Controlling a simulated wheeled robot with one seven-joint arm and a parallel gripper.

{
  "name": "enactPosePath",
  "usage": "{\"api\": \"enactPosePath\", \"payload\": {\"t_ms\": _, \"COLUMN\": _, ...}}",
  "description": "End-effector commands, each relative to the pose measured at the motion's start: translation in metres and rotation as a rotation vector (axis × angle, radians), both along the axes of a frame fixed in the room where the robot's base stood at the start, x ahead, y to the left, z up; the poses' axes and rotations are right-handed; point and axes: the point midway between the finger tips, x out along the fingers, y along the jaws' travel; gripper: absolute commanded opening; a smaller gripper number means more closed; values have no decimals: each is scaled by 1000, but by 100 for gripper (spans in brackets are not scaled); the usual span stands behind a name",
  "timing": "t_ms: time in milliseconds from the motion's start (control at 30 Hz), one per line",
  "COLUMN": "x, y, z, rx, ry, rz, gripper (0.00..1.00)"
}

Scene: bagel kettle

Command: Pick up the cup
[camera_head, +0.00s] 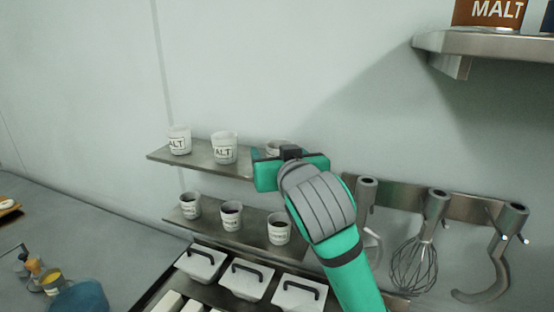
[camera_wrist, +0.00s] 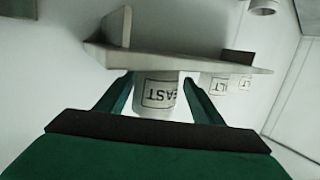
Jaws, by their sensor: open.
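A white cup lettered "EAST" (camera_wrist: 158,93) appears upside down in the wrist view, between the two spread fingers of my open gripper (camera_wrist: 158,80). A gap shows between the cup and the fingers, though contact is hard to judge. In the head view only the upper part of this cup (camera_head: 275,146) shows, at the right of the upper shelf (camera_head: 200,161); my green hand hides the rest. Two white cups lettered "ALT" stand to its left, one at the far left (camera_head: 180,141) and one in the middle (camera_head: 224,149).
A lower shelf (camera_head: 255,231) holds cups with dark contents (camera_head: 231,215), above lidded white bins (camera_head: 246,280). To the right a rail holds a whisk (camera_head: 414,262) and a hook (camera_head: 490,280). A higher shelf (camera_head: 490,43) carries a brown MALT container (camera_head: 490,12).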

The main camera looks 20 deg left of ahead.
Motion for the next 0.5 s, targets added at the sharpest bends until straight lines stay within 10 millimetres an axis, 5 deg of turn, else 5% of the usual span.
{"api": "enactPosePath", "payload": {"t_ms": 200, "x": 22, "y": 8, "z": -4, "rx": 0, "ry": 0, "rz": -7, "gripper": 61}}
{"api": "enactPosePath", "payload": {"t_ms": 500, "x": 23, "y": 13, "z": -4, "rx": 1, "ry": -2, "rz": -1, "gripper": 56}}
